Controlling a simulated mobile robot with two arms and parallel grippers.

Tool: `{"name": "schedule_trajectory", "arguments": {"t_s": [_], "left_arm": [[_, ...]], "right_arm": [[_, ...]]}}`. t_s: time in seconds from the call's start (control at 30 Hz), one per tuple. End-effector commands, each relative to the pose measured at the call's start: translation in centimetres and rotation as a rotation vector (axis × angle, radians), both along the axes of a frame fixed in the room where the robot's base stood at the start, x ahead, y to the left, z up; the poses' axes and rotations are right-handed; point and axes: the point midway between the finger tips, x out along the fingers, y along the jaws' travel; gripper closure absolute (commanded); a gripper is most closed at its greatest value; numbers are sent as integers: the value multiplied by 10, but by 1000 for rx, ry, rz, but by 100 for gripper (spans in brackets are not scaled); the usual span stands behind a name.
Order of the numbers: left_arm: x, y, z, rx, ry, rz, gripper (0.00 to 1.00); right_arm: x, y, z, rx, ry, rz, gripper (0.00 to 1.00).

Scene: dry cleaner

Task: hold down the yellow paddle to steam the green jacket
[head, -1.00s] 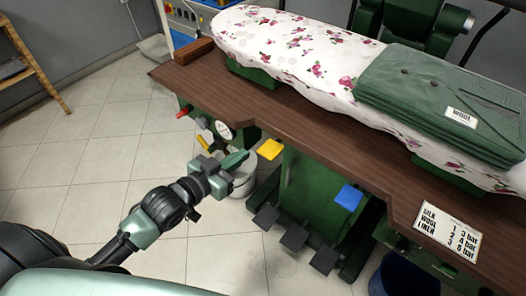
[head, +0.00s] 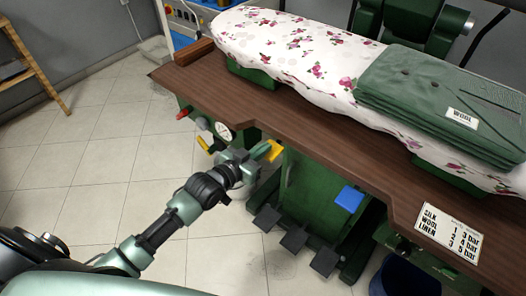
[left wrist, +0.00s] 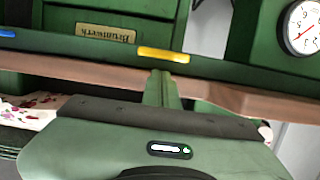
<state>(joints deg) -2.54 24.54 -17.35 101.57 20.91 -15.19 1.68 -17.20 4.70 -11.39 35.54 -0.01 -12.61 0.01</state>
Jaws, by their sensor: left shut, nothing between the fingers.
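The green jacket (head: 425,95) lies folded on a flower-print padded board (head: 290,42), with a "WOOL" label on it. The yellow paddle (head: 276,150) sticks out below the brown table edge. It also shows in the left wrist view (left wrist: 163,54). My left gripper (head: 260,152) is shut and empty, its fingertips right at the paddle's left side in the head view. In the left wrist view the shut fingers (left wrist: 162,76) point at the paddle. I cannot tell whether they touch it. My right gripper is not in view.
A blue paddle (head: 349,198) is to the right, with several dark pedals (head: 294,238) near the floor. A gauge (head: 224,132) and red and yellow handles are to the left. A card (head: 448,230) lists silk, wool and linen pressures. The tiled floor at left is clear.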

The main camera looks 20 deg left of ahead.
Motion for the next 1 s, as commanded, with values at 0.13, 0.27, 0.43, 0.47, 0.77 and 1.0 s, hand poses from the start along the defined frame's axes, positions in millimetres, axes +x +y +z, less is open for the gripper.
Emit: {"name": "schedule_trajectory", "arguments": {"t_s": [0.13,0.27,0.43,0.47,0.77,1.0], "left_arm": [[0,0,-9,0,-1,1,100],[0,0,-11,0,-1,1,100],[0,0,-11,0,-1,1,100],[0,0,-11,0,-1,1,100],[-3,2,-41,1,2,1,100],[-3,2,-41,1,3,1,100]], "right_arm": [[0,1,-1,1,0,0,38],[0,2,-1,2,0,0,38],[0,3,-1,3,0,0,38],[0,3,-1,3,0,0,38],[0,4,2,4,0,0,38],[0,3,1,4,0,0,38]]}}
